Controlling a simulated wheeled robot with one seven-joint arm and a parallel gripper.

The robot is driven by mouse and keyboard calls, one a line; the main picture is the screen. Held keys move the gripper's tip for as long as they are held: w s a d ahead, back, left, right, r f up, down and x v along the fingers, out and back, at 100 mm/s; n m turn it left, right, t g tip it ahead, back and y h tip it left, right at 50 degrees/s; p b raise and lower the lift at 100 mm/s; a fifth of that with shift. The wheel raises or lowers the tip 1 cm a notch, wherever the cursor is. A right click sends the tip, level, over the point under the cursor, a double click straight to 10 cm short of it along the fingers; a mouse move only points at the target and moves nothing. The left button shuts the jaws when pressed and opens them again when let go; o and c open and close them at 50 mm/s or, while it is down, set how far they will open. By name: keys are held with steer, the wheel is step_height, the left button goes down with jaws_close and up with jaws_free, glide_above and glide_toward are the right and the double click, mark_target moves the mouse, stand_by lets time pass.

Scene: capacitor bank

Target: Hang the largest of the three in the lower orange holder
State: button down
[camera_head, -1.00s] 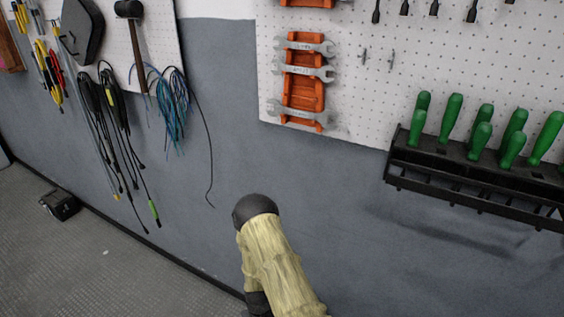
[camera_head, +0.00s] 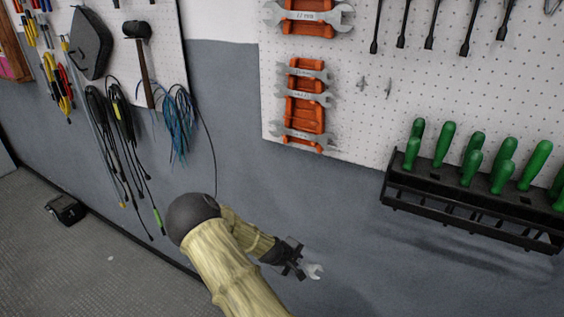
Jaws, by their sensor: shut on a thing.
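My gripper (camera_head: 292,262) is at the lower middle, shut on a grey open-end wrench (camera_head: 313,271). One open jaw of the wrench sticks out to the right of the fingers; the rest is hidden by the gripper. The lower orange holder (camera_head: 304,112) is on the white pegboard, above and apart from my gripper. It bears three wrenches: two near its top, the upper one (camera_head: 306,73) and one just below it (camera_head: 307,97), and one near its bottom (camera_head: 299,135). A bare stretch of holder shows between the second and the bottom wrench.
An upper orange holder (camera_head: 306,28) bears a large wrench (camera_head: 322,15). A black rack (camera_head: 463,208) with several green-handled screwdrivers juts out at the right. Cables (camera_head: 125,150) and a mallet (camera_head: 141,60) hang at the left. The grey wall below the pegboard is clear.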

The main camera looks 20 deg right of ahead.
steer(key=w+a+r+n+t+h+p, duration=0.1)
steer(key=a+r+t+h+p, duration=0.1)
steer(key=r, duration=2.2)
steer(key=w+a+r+n+t+h+p, duration=0.1)
steer(key=r+t+h+p, duration=0.3)
steer(key=r, duration=2)
steer(key=shift+w+a+r+t, duration=0.15)
steer(key=shift+w+a+t, duration=0.2)
steer(key=shift+a+t, duration=0.1)
steer(key=shift+d, duration=0.1)
steer(key=x, duration=0.6)
steer(key=b+x, duration=0.1)
steer(key=x, duration=0.3)
steer(key=shift+s+f, duration=0.1)
steer(key=shift+f, duration=0.2)
